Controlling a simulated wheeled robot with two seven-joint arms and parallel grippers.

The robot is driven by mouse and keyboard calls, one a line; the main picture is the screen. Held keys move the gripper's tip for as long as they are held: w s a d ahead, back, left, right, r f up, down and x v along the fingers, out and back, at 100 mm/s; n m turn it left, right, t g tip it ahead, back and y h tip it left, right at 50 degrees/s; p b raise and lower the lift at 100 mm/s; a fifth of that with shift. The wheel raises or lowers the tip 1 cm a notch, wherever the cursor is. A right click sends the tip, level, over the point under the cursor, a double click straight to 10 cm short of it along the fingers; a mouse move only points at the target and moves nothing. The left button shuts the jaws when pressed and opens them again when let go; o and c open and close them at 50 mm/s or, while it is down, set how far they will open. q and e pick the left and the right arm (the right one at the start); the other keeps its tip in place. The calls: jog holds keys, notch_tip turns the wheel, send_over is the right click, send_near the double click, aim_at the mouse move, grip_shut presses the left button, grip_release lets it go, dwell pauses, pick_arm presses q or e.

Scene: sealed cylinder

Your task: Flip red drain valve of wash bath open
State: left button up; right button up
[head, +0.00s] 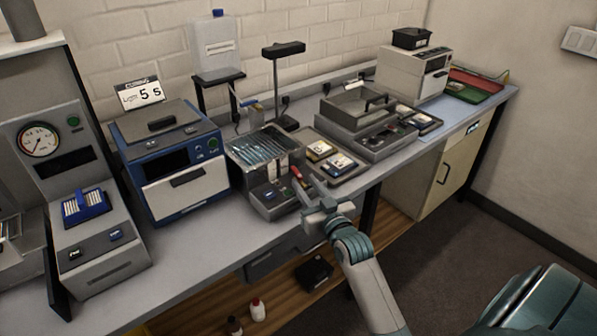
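The wash bath (246,152) stands at the front edge of the bench, a grey unit with a clear, ribbed-looking basin and a dark lower front panel. The red drain valve (296,172) shows as a small red handle at the bath's right front side. My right gripper (307,185) is at the bath's right front corner, just below and right of the red handle. Its two fingers look apart, with the handle close to their tips. I cannot tell whether they touch it. The gripper partly hides the valve's lower part. My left gripper is not in view.
A blue-and-white oven-like unit (185,185) stands left of the bath. Bottles (258,309) stand on the shelf below.

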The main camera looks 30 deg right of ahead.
aim_at(301, 178)
jog(key=shift+w+d+p, duration=0.25)
jog(key=shift+w, duration=1.1)
jog(key=shift+w+d+p, duration=0.2)
jog(key=shift+w, duration=1.15)
grip_shut()
